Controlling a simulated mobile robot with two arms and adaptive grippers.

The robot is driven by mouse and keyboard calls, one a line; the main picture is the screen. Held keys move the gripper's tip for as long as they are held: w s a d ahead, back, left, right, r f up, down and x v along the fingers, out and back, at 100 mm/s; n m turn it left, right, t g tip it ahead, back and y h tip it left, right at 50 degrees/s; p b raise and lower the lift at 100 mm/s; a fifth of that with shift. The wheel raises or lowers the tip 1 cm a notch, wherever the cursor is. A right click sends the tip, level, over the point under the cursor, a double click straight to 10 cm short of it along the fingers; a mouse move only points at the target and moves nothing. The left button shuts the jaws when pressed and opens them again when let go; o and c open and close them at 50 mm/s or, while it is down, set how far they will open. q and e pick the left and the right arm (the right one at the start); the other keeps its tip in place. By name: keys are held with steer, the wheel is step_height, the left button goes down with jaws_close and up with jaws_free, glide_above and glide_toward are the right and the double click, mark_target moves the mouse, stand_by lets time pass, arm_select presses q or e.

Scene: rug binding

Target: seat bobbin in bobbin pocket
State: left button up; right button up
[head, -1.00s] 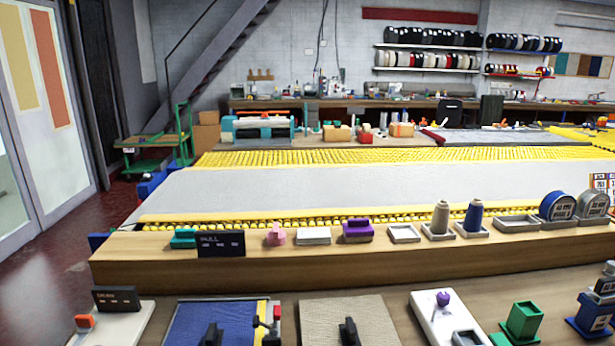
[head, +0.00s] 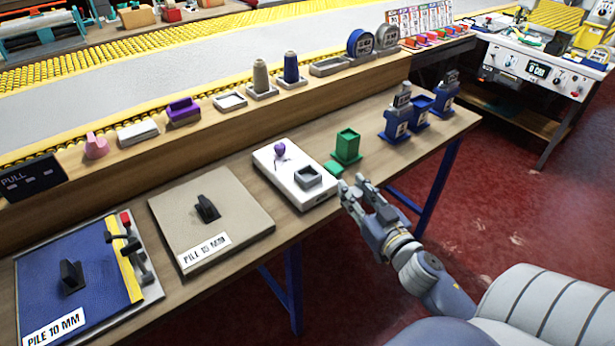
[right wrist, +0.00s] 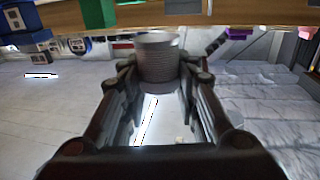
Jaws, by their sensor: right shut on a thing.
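A grey ribbed cylinder, the bobbin (right wrist: 157,62), stands between the fingertips of my right gripper (right wrist: 158,78) in the right wrist view. In the head view my right gripper (head: 358,190) is off the table's front edge, right of the white block. A small grey square-rimmed holder, which looks like the bobbin pocket (head: 308,178), sits on the white block (head: 283,187) beside a purple knob (head: 280,150). The gripper is apart from the pocket, to its right. The left gripper is out of view.
Blue labelled holders (head: 397,118) stand farther right. A beige pile board (head: 215,215) lies left of the white block. A raised wooden shelf runs behind.

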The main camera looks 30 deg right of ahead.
steer(key=w+d+r+h, duration=0.1)
steer(key=d+r, duration=0.1)
steer(key=d, duration=0.3)
steer(key=shift+w+r+m, duration=0.35)
steer(key=shift+w+m, duration=0.05)
steer(key=w+a, duration=0.2)
steer(key=w, duration=0.2)
steer(key=w+a+f+p, duration=0.1)
steer(key=w+a, duration=0.1)
steer(key=w, duration=0.3)
steer(key=w+a+p, duration=0.1)
steer(key=w+a, duration=0.2)
steer(key=w, duration=0.1)
steer(key=shift+w+f, duration=0.2)
steer(key=f, duration=0.3)
steer(key=shift+w+a+b, duration=0.25)
steer(key=shift+w+b, duration=0.05)
steer(key=shift+w, duration=0.1)
steer(key=shift+f, duration=0.15)
